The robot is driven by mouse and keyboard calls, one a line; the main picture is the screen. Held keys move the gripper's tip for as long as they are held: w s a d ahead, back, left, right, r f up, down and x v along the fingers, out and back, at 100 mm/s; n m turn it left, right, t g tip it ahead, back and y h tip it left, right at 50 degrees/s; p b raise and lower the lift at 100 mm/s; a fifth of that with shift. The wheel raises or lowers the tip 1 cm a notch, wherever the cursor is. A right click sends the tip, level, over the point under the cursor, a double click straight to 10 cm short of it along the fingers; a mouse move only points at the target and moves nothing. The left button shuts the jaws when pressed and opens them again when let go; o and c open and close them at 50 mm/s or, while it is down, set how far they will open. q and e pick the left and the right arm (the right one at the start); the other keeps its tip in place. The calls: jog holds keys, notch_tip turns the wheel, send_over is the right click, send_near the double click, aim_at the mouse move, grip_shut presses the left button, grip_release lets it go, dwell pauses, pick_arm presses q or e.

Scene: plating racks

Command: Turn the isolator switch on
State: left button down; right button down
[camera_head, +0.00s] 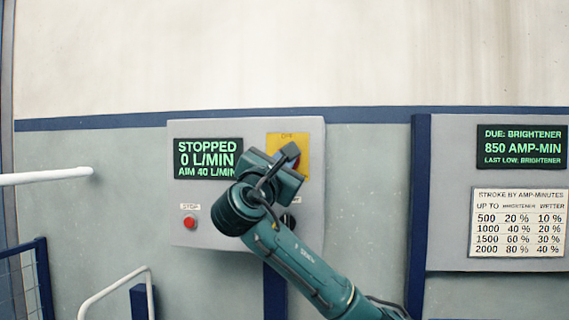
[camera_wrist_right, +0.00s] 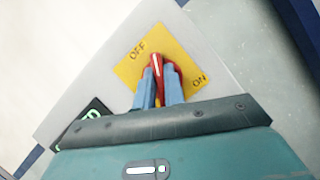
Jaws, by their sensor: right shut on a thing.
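The isolator switch has a red handle (camera_wrist_right: 157,66) on a yellow plate (camera_wrist_right: 128,72) marked OFF and ON. In the wrist view the handle's white line points nearer to OFF than to ON. In the head view the yellow plate (camera_head: 302,141) is at the upper right of the grey control panel, and the handle is mostly hidden by my gripper. My right gripper (camera_wrist_right: 161,88) has its two blue fingers closed around the handle; in the head view it (camera_head: 289,153) covers the plate's lower part. My left gripper is not in view.
The panel (camera_head: 200,128) carries a display (camera_head: 208,158) reading STOPPED, 0 L/MIN, AIM 40 L/MIN. A red stop button (camera_head: 190,222) is at lower left; a dark knob (camera_head: 288,221) is partly behind my arm. A second panel (camera_head: 445,195) stands at right, with pale rails (camera_head: 45,177) at left.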

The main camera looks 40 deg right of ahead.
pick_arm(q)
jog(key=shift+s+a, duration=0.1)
pick_arm(e)
jog(key=m+g, duration=0.1)
jog(key=m, duration=0.3)
jog(key=m+g+y, duration=0.1)
jog(key=m+g, duration=0.1)
jog(key=m, duration=0.3)
jog(key=m+g+y, duration=0.1)
jog(key=m, duration=0.3)
jog(key=shift+m+g, duration=0.3)
jog(key=shift+g, duration=0.1)
jog(key=shift+f, duration=0.1)
pick_arm(q)
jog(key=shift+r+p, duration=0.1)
jog(key=shift+p, duration=0.2)
pick_arm(e)
jog(key=c, duration=1.5)
grip_release()
pick_arm(q)
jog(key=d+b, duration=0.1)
jog(key=b, duration=0.1)
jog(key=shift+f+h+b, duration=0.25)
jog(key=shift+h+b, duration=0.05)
pick_arm(e)
jog(key=v, duration=1.3)
jog(key=shift+a+r, duration=0.1)
jog(key=shift+r, duration=0.1)
